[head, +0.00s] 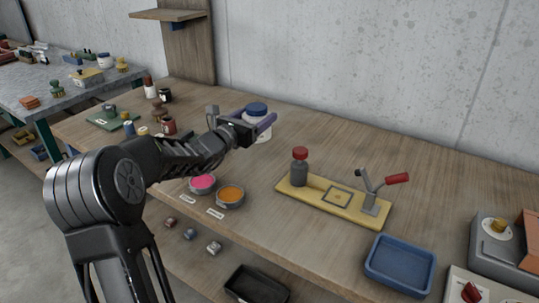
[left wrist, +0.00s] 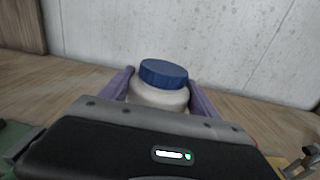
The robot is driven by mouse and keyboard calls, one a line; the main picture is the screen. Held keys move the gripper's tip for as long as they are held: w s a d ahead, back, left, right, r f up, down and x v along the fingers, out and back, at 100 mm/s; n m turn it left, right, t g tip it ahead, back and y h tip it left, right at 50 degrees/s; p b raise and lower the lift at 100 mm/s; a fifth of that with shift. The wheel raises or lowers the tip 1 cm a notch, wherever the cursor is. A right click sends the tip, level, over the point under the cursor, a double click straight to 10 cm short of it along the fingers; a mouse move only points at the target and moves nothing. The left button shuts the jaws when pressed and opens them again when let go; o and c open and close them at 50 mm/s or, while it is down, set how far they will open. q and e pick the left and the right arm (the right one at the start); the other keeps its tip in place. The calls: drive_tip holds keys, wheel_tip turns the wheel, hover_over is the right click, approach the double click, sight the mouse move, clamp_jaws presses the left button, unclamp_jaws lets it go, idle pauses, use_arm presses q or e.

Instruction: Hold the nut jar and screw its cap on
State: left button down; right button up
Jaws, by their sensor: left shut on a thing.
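A white jar with a blue cap, which I take to be the nut jar (head: 263,133), stands on the wooden bench towards the wall. Its blue cap (head: 256,109) sits on top of the mouth; I cannot tell whether it is screwed tight. My left gripper (head: 256,120) has its purple fingers on either side of the jar, shut on it below the cap. In the left wrist view the white jar body (left wrist: 160,98) is between the two fingers, with the blue cap (left wrist: 163,73) above them. The gripper body hides the jar's lower part there. My right gripper is not in view.
A yellow board (head: 335,200) with a red-capped grey bottle (head: 299,168) and a red-handled clamp (head: 378,188) lies to the right. Pink (head: 203,184) and orange (head: 230,196) bowls stand in front. A blue tray (head: 400,264) is at the front right. The bench behind the board is clear.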

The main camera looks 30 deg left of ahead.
use_arm(q)
drive_tip(key=shift+w, duration=0.25)
drive_tip(key=shift+s+r, duration=0.1)
drive_tip(key=shift+s, duration=0.05)
drive_tip(key=shift+f, duration=3.15)
drive_tip(key=shift+f, duration=1.9)
drive_tip(key=shift+f, duration=0.2)
drive_tip(key=shift+c, duration=0.9)
unclamp_jaws()
